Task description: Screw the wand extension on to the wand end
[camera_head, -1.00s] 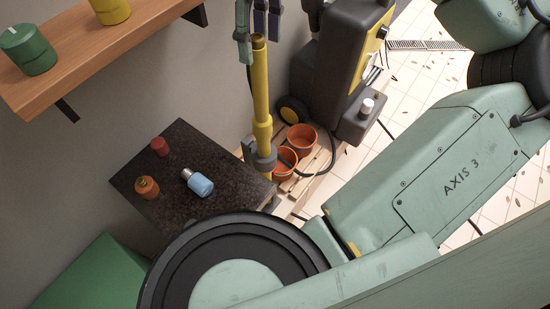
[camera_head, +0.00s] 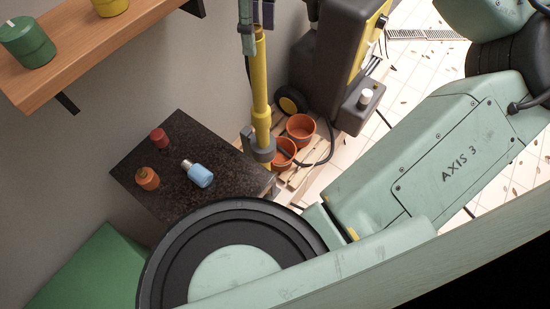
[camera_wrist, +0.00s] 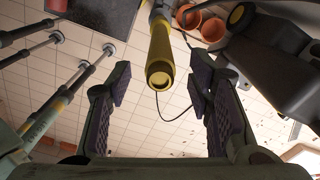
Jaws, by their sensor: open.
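A yellow wand tube (camera_head: 261,92) stands upright in a grey holder (camera_head: 260,150) beside the dark table. Its open brass-coloured end points up at the wrist camera; it also shows in the wrist view (camera_wrist: 160,72). My gripper (camera_head: 256,18) is over the top of the tube, partly cut off by the upper picture edge. In the wrist view my gripper (camera_wrist: 159,78) is open, with a purple-padded finger on each side of the tube end and a gap on both sides. I cannot tell which piece is the wand extension.
A dark table (camera_head: 225,205) holds a blue bottle (camera_head: 199,174), an orange container (camera_head: 147,178) and a red one (camera_head: 159,138). A grey pressure-washer-like machine (camera_head: 340,65) and orange pots (camera_head: 300,129) stand right of the tube. A wooden shelf (camera_head: 100,60) is at upper left.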

